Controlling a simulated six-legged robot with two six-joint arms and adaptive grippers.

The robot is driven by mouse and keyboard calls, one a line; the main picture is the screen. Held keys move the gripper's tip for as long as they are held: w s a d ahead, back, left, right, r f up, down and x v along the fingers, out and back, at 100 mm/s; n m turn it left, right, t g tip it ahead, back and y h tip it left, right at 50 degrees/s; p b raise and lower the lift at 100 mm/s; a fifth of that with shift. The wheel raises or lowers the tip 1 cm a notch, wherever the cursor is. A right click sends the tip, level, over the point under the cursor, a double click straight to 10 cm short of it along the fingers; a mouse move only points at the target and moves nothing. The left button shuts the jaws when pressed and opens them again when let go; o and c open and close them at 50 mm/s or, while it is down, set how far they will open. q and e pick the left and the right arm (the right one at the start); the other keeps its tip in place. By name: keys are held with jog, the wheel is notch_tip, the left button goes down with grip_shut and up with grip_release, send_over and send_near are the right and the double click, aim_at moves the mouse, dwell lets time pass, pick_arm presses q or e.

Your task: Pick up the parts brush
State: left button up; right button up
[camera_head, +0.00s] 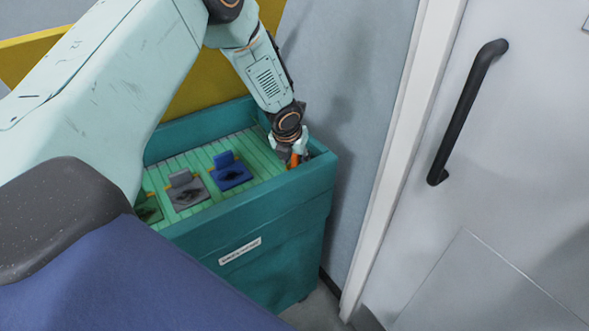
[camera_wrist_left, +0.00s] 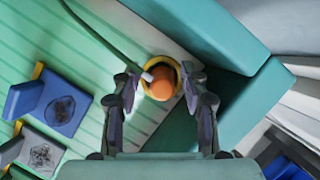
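The parts brush (camera_wrist_left: 160,85) appears to be the round orange piece with a yellow ring and a pale nub joined to a thin green hose. In the head view a small part of its orange (camera_head: 294,160) shows at the right end of the teal basin (camera_head: 245,229). My left gripper (camera_head: 292,153) points down into that corner. In the left wrist view its two fingers (camera_wrist_left: 160,86) stand on either side of the orange piece, spread apart; a small gap seems to show on the left, and contact on the right is unclear. My right gripper is not in view.
Several small plates lie on the green slatted basin floor, among them a blue one (camera_head: 230,172) and a grey one (camera_head: 187,191). The basin walls rise close to the left gripper. A grey wall (camera_head: 360,90) and a door with a black handle (camera_head: 467,112) are at right.

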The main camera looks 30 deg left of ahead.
pick_arm(q)
jog(key=shift+w+f, duration=0.1)
jog(key=shift+f, duration=0.05)
jog(key=shift+c, duration=0.7)
jog(key=shift+d+r, duration=0.25)
jog(key=c, duration=0.4)
jog(key=shift+c, duration=1)
jog(key=shift+a+f, duration=0.15)
jog(key=shift+a, duration=0.1)
grip_shut()
notch_tip(320, 180, up, 9)
jog(key=shift+f+p, duration=0.1)
jog(key=shift+p, duration=0.75)
jog(key=shift+d+r, duration=0.15)
jog(key=shift+r, duration=0.6)
jog(key=shift+f, duration=0.1)
